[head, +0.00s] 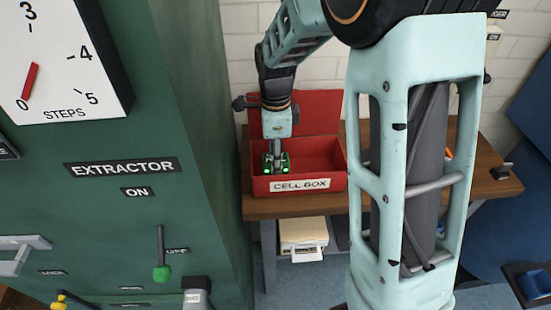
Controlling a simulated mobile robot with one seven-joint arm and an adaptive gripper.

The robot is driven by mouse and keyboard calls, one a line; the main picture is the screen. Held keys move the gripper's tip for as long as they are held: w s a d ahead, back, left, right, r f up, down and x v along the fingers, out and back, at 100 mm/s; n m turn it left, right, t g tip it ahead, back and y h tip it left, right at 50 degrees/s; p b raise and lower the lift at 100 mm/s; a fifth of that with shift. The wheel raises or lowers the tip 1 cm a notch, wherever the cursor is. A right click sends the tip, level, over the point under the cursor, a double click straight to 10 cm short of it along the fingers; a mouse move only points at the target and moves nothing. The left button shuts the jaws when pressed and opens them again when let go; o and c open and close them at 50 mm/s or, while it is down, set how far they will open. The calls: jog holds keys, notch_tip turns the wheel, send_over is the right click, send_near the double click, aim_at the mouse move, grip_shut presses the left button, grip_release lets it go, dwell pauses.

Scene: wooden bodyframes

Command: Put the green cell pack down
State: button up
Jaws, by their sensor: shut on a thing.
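My gripper (276,152) points down into the left part of an open red box labelled "CELL BOX" (325,186). It is shut on the green cell pack (269,168), a dark thing with bright green lights on both sides of the fingers. The pack is inside the box's outline, near its left wall. I cannot tell whether it touches the box floor. The box lid (312,112) stands raised at the back, and the right part of the box looks empty.
The box stands on a brown wooden table (290,208) against a white brick wall. A green "EXTRACTOR" cabinet (115,150) with levers fills the left. My own arm link covers the table right of the box. A beige item (302,233) sits below the table.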

jog(key=shift+f, duration=0.2)
jog(key=o, duration=1.3)
notch_tip(320, 180, up, 12)
jog(key=shift+r, duration=0.25)
